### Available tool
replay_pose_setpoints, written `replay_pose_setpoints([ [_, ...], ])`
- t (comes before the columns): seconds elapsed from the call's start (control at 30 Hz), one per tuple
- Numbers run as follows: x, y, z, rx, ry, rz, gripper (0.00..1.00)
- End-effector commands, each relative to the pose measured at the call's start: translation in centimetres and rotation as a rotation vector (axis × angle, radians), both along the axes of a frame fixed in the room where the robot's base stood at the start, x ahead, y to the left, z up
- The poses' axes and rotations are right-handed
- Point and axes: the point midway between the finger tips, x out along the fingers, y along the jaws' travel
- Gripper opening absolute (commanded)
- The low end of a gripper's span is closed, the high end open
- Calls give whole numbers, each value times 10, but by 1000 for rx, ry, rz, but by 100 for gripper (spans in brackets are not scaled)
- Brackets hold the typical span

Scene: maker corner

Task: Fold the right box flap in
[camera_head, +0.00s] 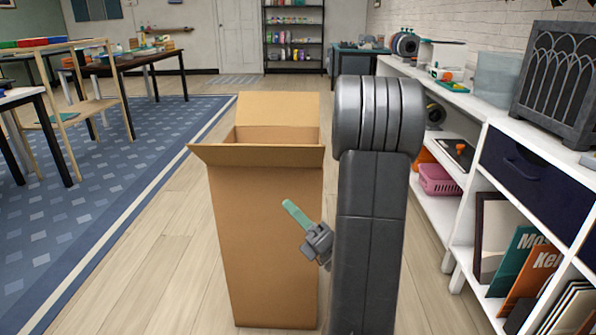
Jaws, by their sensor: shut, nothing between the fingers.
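A tall brown cardboard box (262,245) stands upright on the floor in the middle of the view, its top open. Its back flap (277,109) stands up. A flap at the front (250,156) leans outward towards me, with its corner sticking out to the left. I cannot make out the right flap; my arm stands close by the box's right side and covers the area there. My gripper (290,208) has green fingers, shut and empty. They point up and left in front of the box's front face, below the rim; I cannot tell whether they touch it.
A white shelf unit (467,205) with books, bins and a dark drawer runs along the right, close to my arm. A blue rug (120,190) and tables lie to the left. Wooden floor is clear left of the box. A dark shelf (293,45) stands far back.

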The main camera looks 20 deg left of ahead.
Motion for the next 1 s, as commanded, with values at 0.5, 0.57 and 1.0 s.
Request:
replay_pose_setpoints([
  [0.5, 16, 43, 32, 3, -1, 5, 0],
  [0.57, 18, 49, 36, 4, -1, 4, 0],
  [1.0, 48, 83, 71, 7, -5, 0, 0],
])
